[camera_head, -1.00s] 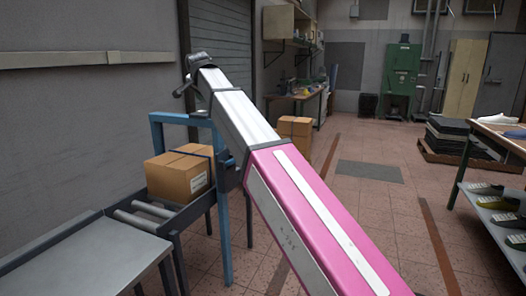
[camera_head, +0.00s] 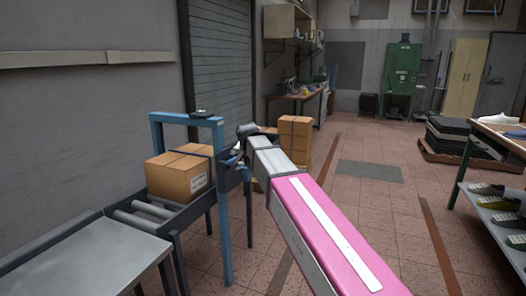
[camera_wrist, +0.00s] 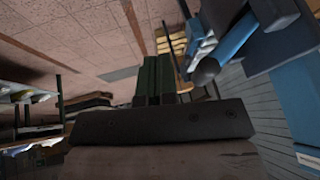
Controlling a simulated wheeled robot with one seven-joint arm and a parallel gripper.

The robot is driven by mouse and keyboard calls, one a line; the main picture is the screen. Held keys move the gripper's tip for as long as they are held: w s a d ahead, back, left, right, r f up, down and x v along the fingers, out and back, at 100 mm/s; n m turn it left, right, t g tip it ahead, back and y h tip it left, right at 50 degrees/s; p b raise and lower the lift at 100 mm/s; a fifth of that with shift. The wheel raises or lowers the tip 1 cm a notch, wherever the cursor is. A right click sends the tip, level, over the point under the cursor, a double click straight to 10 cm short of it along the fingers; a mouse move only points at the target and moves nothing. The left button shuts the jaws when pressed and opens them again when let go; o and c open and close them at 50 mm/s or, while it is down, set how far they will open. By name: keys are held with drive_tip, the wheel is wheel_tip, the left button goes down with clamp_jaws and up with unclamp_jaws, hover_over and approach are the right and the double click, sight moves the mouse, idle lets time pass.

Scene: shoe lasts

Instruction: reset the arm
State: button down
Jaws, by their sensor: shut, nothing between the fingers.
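My gripper (camera_wrist: 158,60) shows in the wrist view as two dark green fingers side by side, closed together with nothing between them. In the head view my pink and white arm reaches forward from the lower right. Its far end is bent down beside the blue frame of the roller conveyor (camera_head: 222,190). The fingers are too small to make out clearly there.
A cardboard box (camera_head: 180,174) sits on the conveyor by a grey metal table (camera_head: 85,258). More stacked boxes (camera_head: 294,140) stand behind my arm. A shoe rack (camera_head: 492,215) is at the right. The tiled floor between is open.

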drive_tip(key=s+d+f+n+g, duration=0.1)
drive_tip(key=s+d+f+g, duration=0.1)
drive_tip(key=s+d+f, duration=1)
drive_tip(key=s+d+f+n+g, duration=0.2)
drive_tip(key=s+d+f, duration=1)
drive_tip(key=f, duration=0.7)
drive_tip(key=shift+s+d+n+g, duration=0.15)
drive_tip(key=shift+d+n+g, duration=0.15)
drive_tip(key=shift+d+g, duration=0.4)
drive_tip(key=shift+a+f, duration=0.1)
